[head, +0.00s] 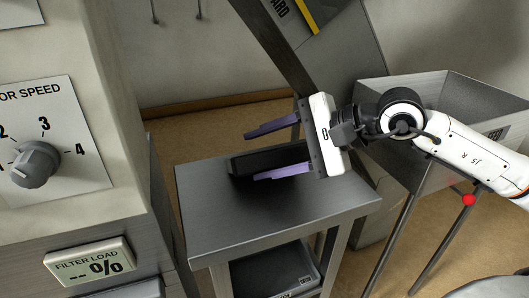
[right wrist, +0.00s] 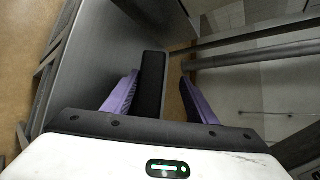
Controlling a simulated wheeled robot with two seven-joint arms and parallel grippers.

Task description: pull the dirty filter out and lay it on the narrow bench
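A dark, flat block, which looks like the filter (head: 262,158), lies on the narrow bench (head: 225,215) near its far edge. My right gripper (head: 251,157) is open, with its purple fingers spread either side of the filter. In the right wrist view, the black filter (right wrist: 151,88) lies between the fingers, close to the left one and with a clear gap to the right one. No firm hold on it shows. The right finger hangs over the gap beyond the bench edge. My left gripper is not in view.
The machine's panel with a dial (head: 36,164) and a filter load display (head: 90,262) reading "--%" stands at left. A grey metal bin (head: 400,92) on legs stands at right. A tray (head: 275,275) sits under the bench. The bench's near part is bare.

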